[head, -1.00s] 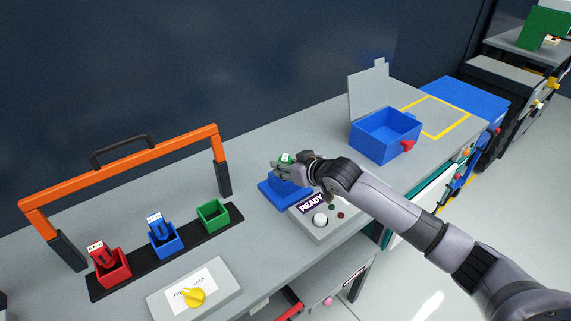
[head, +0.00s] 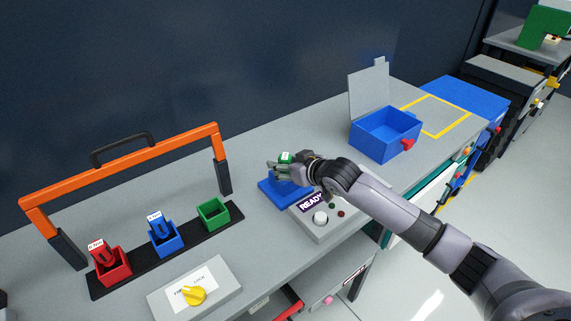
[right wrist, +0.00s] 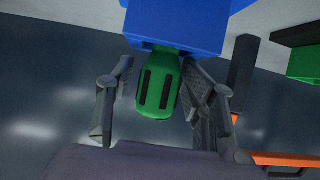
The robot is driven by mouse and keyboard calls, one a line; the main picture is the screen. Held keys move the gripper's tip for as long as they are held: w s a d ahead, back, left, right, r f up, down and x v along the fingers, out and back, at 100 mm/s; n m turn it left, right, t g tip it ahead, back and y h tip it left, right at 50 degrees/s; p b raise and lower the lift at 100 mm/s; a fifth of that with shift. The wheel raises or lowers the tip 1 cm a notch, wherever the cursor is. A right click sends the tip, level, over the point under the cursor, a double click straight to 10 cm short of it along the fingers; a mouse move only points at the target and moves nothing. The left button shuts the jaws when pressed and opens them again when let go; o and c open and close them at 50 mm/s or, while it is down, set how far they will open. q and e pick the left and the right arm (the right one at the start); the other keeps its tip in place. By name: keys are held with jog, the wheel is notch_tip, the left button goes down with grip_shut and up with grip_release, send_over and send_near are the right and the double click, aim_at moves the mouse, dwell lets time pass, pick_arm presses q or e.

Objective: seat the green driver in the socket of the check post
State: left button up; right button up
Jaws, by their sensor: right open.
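The green driver (right wrist: 158,85) stands at the blue check post (right wrist: 185,28), its shaft end hidden at the block in the right wrist view. In the head view its white-labelled green top (head: 286,157) shows above my fingers. The check post's blue base (head: 270,196) rests on the bench. My right gripper (head: 281,169) is at the post. In the right wrist view its fingers (right wrist: 158,66) are open, one on each side of the green handle, with gaps. My left gripper is not in view.
A grey READY box (head: 322,228) stands beside the post. To the left are a rack with a red holder (head: 113,272), blue holder (head: 166,246) and empty green holder (head: 213,215) under an orange handle frame (head: 120,165). An open blue bin (head: 385,145) stands behind right.

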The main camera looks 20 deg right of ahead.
jog(key=shift+s+f, duration=0.25)
jog(key=shift+f, duration=0.45)
jog(key=shift+r, duration=0.45)
jog(key=r+b+v, duration=0.1)
jog(key=v, duration=1.1)
jog(key=shift+w+b, duration=0.2)
jog(key=shift+b, duration=0.1)
jog(key=shift+d, duration=0.1)
